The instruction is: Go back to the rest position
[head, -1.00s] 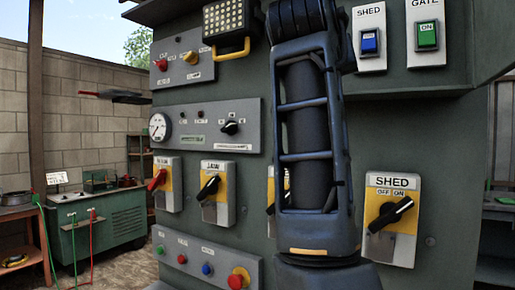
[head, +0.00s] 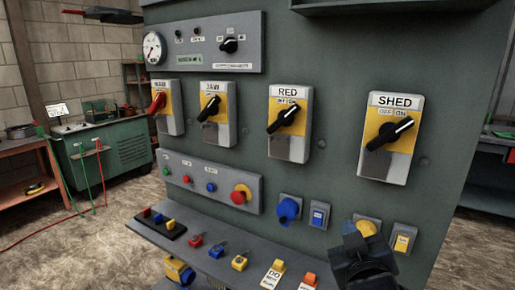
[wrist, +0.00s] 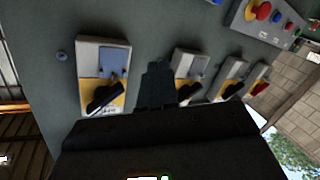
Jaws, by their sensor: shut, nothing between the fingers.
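My gripper (wrist: 158,70) shows in the wrist view as a dark, narrow shape with its fingers together and nothing between them. It is in front of the green panel, and in that picture it lies between the SHED switch (wrist: 103,78) and the RED switch (wrist: 190,67). The wrist picture is upside down. In the head view a dark part of my arm (head: 366,262) shows at the lower right, in front of the panel near a yellow knob; I cannot make out the fingers there.
The panel carries the RED (head: 290,122) and SHED (head: 391,137) switches, with black handles tilted up to the right. Below, a shelf (head: 200,250) holds padlocks and tags. A green cabinet (head: 105,155) stands at the left. The ground (head: 70,250) before it is mostly open.

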